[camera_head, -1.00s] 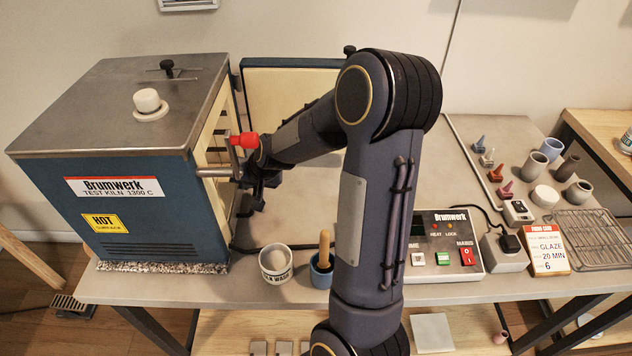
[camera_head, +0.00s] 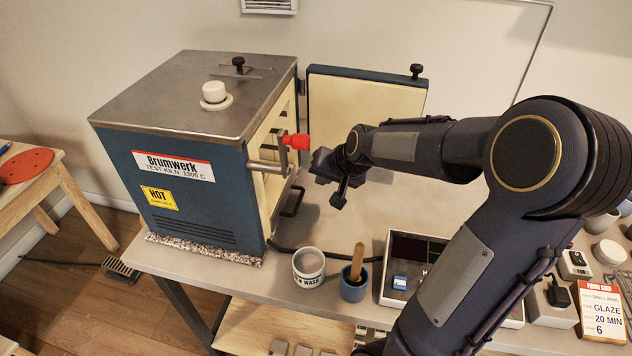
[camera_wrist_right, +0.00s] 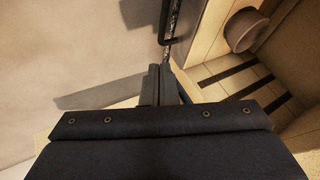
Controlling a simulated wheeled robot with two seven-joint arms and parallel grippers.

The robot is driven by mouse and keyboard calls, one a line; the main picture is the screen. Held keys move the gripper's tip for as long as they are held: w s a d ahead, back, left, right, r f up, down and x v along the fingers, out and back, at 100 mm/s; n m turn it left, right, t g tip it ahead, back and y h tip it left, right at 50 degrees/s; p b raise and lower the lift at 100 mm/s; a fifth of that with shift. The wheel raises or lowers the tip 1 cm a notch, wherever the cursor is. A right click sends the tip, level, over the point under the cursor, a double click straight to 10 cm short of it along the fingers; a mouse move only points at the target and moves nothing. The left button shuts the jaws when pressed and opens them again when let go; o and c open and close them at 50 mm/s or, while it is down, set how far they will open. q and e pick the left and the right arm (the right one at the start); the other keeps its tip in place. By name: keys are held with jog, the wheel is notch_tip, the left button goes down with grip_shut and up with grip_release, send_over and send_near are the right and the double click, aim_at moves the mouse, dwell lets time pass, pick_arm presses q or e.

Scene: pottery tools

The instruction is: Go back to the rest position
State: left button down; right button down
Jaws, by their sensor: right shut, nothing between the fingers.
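My right gripper (camera_head: 329,178) is at the open front of the blue kiln (camera_head: 195,165), a little to the right of the kiln's red-knobbed lever (camera_head: 295,141). It is shut and empty. In the right wrist view its closed fingers (camera_wrist_right: 158,84) point toward the dark door handle bar, with a grey round pot (camera_wrist_right: 245,30) inside the cream kiln chamber to the right. My right arm reaches in from the lower right and hides much of the control box. My left gripper is not in view.
The kiln door (camera_head: 365,95) stands open behind the gripper. A white wash cup (camera_head: 308,268) and a blue pot with a wooden-handled tool (camera_head: 354,285) stand at the front of the table. The control box (camera_head: 400,283) and firing card (camera_head: 602,310) lie to the right.

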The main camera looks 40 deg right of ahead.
jog(key=shift+v, duration=0.85)
jog(key=shift+a, duration=0.1)
jog(key=s+a+r+n+g+y, duration=0.1)
jog(key=s+a+n+y, duration=0.2)
jog(key=s+a+n, duration=0.4)
jog(key=s+a, duration=0.9)
jog(key=s, duration=0.4)
jog(key=shift+s+a+g+y, duration=0.2)
jog(key=shift+s+g+y, duration=0.1)
jog(key=shift+g, duration=0.1)
jog(key=shift+r, duration=0.1)
